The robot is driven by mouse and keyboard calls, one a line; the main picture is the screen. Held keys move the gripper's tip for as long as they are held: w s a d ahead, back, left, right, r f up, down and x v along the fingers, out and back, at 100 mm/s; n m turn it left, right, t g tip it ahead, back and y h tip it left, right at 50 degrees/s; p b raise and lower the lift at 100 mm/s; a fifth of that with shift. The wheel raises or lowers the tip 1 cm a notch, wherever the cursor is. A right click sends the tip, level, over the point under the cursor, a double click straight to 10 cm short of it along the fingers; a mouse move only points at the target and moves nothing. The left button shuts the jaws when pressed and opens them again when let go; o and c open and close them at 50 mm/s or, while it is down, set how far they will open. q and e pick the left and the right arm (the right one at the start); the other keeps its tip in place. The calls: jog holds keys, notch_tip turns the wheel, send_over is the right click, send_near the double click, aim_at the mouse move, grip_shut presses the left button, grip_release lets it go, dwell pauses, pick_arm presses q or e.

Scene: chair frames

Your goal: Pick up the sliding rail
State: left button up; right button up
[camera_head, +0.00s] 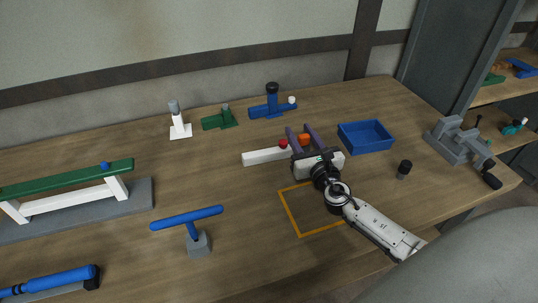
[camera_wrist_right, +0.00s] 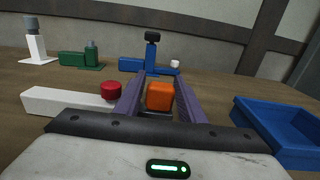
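No part is labelled, so I cannot tell for sure which one is the sliding rail. A white bar (camera_head: 262,157) with a red knob (camera_head: 283,143) lies on the table just left of my right gripper (camera_head: 304,136). An orange block (camera_head: 304,140) shows between its two purple fingers. In the right wrist view the fingers (camera_wrist_right: 158,88) stand apart on either side of the orange block (camera_wrist_right: 160,97). Contact with it cannot be made out. The white bar (camera_wrist_right: 70,102) runs to the left finger, which hides its right end. My left gripper is out of view.
Blue (camera_head: 270,108), green (camera_head: 219,119) and white (camera_head: 179,127) fixtures stand behind. A grey vise (camera_head: 459,140) is at right. An orange outlined square (camera_head: 298,226) is empty.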

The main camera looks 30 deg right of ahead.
jog(key=shift+w+d, duration=0.15)
jog(key=shift+w, duration=0.5)
grip_shut()
jog(key=shift+r, duration=0.2)
